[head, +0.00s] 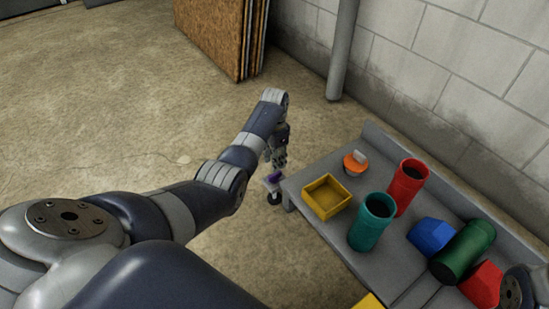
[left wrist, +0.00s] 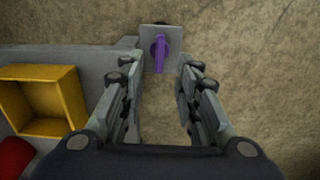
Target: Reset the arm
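My left arm reaches out from the left, and its gripper (head: 275,163) points down by the near-left end of the grey bench. In the left wrist view the left gripper (left wrist: 156,72) is open, its two fingers apart with only floor between them. Just beyond the fingertips is a purple handle (left wrist: 160,53) on a small grey plate (left wrist: 174,40) at the bench end. The purple handle (head: 274,176) also shows just below the gripper in the head view. I cannot tell whether a finger touches the plate. Part of my right arm shows at the lower right corner; its gripper is not visible.
The bench (head: 307,224) holds a yellow open box (head: 327,197), an orange item (head: 354,166), red (head: 407,187) and teal (head: 371,222) cylinders, a green cylinder (head: 462,250) and a blue block (head: 430,235). A grey pipe (head: 342,50) and wooden boards (head: 215,35) stand behind. The left floor is clear.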

